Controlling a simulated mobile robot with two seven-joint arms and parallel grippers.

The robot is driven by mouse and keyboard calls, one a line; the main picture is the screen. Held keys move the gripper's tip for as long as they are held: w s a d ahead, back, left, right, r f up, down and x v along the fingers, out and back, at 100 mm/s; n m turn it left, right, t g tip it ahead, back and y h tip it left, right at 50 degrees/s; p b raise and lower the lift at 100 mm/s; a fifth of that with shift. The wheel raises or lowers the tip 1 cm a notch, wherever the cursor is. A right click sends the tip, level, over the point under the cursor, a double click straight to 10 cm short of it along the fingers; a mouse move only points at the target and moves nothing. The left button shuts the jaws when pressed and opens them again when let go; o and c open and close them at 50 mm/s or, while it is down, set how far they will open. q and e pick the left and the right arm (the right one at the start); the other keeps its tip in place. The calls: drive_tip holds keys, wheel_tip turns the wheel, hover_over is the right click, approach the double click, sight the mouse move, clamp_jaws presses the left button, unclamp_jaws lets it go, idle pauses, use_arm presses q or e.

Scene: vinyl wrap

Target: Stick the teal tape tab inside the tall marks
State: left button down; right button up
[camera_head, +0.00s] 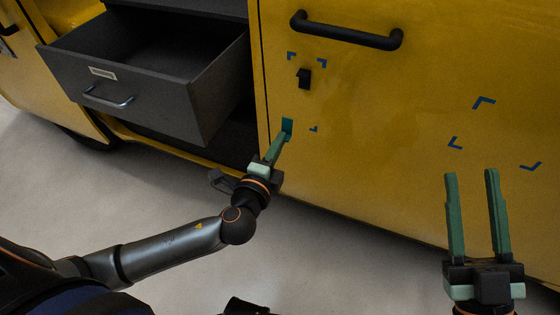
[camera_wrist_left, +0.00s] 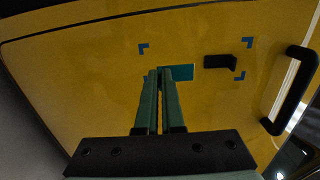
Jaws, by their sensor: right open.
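The teal tape tab (camera_head: 287,125) is at the tips of my left gripper (camera_head: 284,135), against or just in front of the yellow panel. In the left wrist view, the tab (camera_wrist_left: 183,72) sticks out to the right of the nearly touching fingers (camera_wrist_left: 160,73). I cannot tell whether it touches the panel. The tall marks are blue corners (camera_head: 322,62) around a black latch (camera_head: 304,77). The tab is at their lower left, by the corner largely hidden by the tab and gripper. My right gripper (camera_head: 473,176) is open and empty at the right.
A wider set of blue corner marks (camera_head: 484,102) is on the panel at the right. A black handle (camera_head: 346,32) is above the latch. An open grey drawer (camera_head: 150,85) juts out at the left. The floor (camera_head: 330,260) below is clear.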

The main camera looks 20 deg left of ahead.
sight(288, 137)
use_arm(q)
drive_tip(key=w, duration=0.2)
drive_tip(key=w+d+f+t, duration=0.1)
drive_tip(key=shift+w+m+h, duration=0.2)
drive_tip(key=shift+m+h, duration=0.1)
drive_tip(key=shift+h, duration=0.1)
drive_tip(key=shift+w+d+f+b, duration=0.1)
drive_tip(key=shift+w+b, duration=0.25)
drive_tip(key=shift+w, duration=0.9)
use_arm(e)
drive_tip(key=shift+s+a+r+n+y, duration=0.15)
drive_tip(key=shift+s+r+n+y, duration=0.65)
drive_tip(key=shift+s+r+y, duration=0.3)
drive_tip(key=shift+r+y, duration=0.1)
drive_tip(key=shift+y, duration=0.2)
use_arm(q)
drive_tip(key=shift+w, duration=0.8)
use_arm(e)
drive_tip(key=shift+f, duration=0.25)
use_arm(q)
drive_tip(key=c, duration=1)
unclamp_jaws()
drive_tip(key=shift+o, duration=0.2)
use_arm(e)
drive_tip(key=shift+t, duration=0.3)
